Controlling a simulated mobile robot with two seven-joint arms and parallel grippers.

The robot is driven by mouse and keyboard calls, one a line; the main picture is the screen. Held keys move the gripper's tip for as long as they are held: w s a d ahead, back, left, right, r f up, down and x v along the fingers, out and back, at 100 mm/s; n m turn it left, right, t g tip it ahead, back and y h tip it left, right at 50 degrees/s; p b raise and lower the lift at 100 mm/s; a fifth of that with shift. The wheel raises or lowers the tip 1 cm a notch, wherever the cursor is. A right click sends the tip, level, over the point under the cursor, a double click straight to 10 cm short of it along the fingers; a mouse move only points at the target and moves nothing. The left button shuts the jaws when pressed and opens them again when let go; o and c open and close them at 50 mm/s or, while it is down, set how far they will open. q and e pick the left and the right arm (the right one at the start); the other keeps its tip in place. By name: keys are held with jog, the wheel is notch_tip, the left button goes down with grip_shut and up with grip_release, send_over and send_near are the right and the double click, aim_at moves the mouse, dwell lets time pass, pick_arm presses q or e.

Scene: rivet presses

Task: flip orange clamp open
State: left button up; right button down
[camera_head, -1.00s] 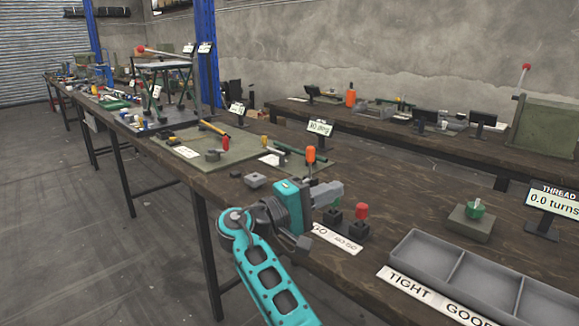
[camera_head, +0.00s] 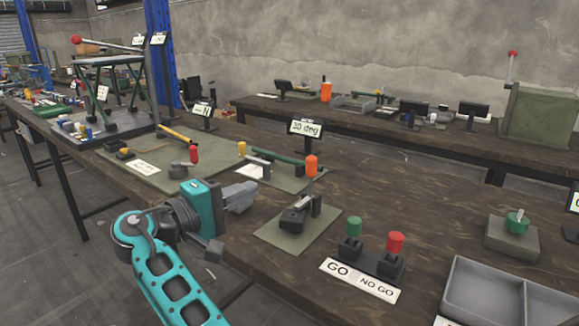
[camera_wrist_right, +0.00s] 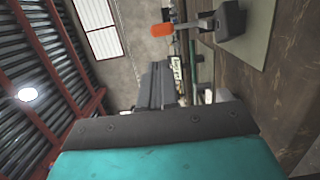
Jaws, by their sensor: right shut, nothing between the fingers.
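The orange-handled clamp (camera_head: 299,208) stands on a small green mat, with its orange grip (camera_head: 311,166) upright at the top of its lever. A display reading 30 deg (camera_head: 305,128) stands behind it. In the right wrist view the orange grip (camera_wrist_right: 162,30) and the grey clamp base (camera_wrist_right: 225,22) show at the top. My right gripper (camera_head: 243,196) is shut and empty, to the left of the clamp and apart from it. Its dark fingers (camera_wrist_right: 155,85) also show in the wrist view. My left gripper is in neither view.
A GO / NO GO stand (camera_head: 372,259) with a green and a red knob is right of the clamp. A grey divided tray (camera_head: 490,290) is at the lower right.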

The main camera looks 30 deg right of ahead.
aim_at(308, 165)
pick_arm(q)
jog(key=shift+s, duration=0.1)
pick_arm(e)
jog(key=shift+s, duration=0.1)
jog(key=shift+d, duration=0.1)
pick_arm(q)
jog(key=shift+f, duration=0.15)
pick_arm(e)
jog(key=x, duration=1.4)
jog(key=shift+r, duration=0.1)
